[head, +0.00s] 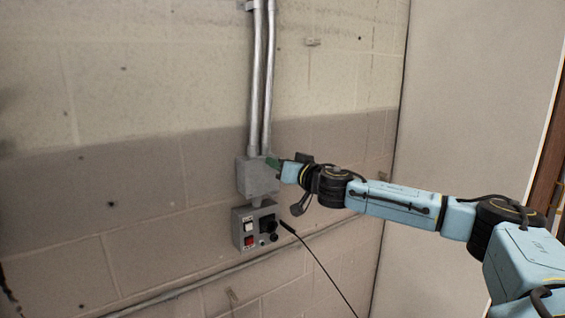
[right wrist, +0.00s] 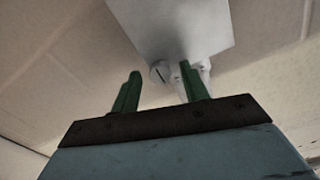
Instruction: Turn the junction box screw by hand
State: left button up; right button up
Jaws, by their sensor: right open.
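The grey junction box (head: 257,177) is fixed to the wall below two metal conduits in the head view. My right gripper (head: 274,164) is at the right side of the box, partly overlapping it. In the right wrist view the box (right wrist: 172,28) is at the top and its slotted screw (right wrist: 160,72) shows at its near edge. The two green fingers of my right gripper (right wrist: 159,75) are spread apart, and the screw appears between their tips in the picture. I cannot tell whether a finger touches it. My left gripper is not in view.
A grey control box (head: 255,226) with a white switch, a red switch and a black knob is mounted just below the junction box. A thin black cable (head: 318,262) hangs below my right arm. A horizontal conduit (head: 190,284) runs along the lower wall.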

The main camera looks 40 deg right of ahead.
grip_shut()
jog(key=shift+n, duration=0.3)
jog(key=n+p, duration=1)
jog(key=n, duration=2.3)
jog(key=shift+r, duration=0.1)
